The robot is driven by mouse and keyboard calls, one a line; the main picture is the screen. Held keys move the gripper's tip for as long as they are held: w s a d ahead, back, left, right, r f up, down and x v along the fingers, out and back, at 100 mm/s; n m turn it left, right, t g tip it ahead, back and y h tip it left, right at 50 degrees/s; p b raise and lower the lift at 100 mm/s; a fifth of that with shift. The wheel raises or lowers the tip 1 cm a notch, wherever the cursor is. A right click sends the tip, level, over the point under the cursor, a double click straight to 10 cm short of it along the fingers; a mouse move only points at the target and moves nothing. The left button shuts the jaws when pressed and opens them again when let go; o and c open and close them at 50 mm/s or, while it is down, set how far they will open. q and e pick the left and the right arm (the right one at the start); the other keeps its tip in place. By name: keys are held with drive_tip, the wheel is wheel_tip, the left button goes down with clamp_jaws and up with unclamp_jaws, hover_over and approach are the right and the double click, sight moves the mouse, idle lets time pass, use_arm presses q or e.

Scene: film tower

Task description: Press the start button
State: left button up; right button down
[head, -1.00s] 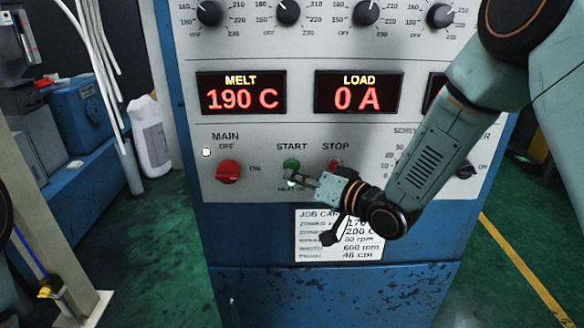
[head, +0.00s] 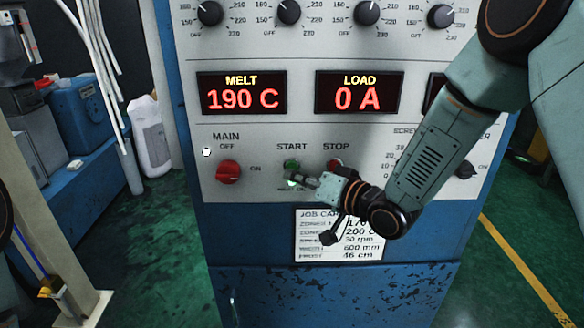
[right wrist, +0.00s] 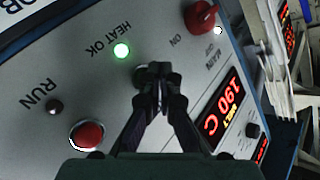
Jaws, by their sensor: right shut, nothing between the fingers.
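The green start button (head: 291,165) sits on the grey control panel under the label START. My right gripper (head: 306,181) is shut and empty, its fingertips at the button's lower right in the head view. In the right wrist view the shut fingertips (right wrist: 154,76) cover the place of the start button, which is almost fully hidden. I cannot tell whether they touch it. My left gripper is not in view.
The red main switch (head: 228,172) is to the left. A lit heat lamp (right wrist: 121,50) is beside the fingertips. The load display (head: 359,93) reads 0 A.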

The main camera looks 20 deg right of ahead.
drive_tip(key=shift+w, duration=0.15)
drive_tip(key=shift+w+d, duration=0.1)
drive_tip(key=shift+w, duration=0.15)
drive_tip(key=shift+w+d, duration=0.1)
drive_tip(key=shift+w, duration=0.2)
idle(0.7)
drive_tip(key=shift+s, duration=0.1)
drive_tip(key=shift+s+a+p, duration=0.25)
drive_tip(key=shift+s+p, duration=0.15)
drive_tip(key=shift+s, duration=0.25)
drive_tip(key=shift+s+a+p, duration=0.15)
drive_tip(key=shift+s+a, duration=0.05)
drive_tip(key=shift+s, duration=0.6)
drive_tip(key=shift+s+a+p, duration=0.1)
drive_tip(key=shift+s+a, duration=0.15)
drive_tip(key=shift+s, duration=0.55)
drive_tip(key=shift+s+a+p, duration=0.15)
drive_tip(key=shift+s+a, duration=0.05)
drive_tip(key=shift+s, duration=0.6)
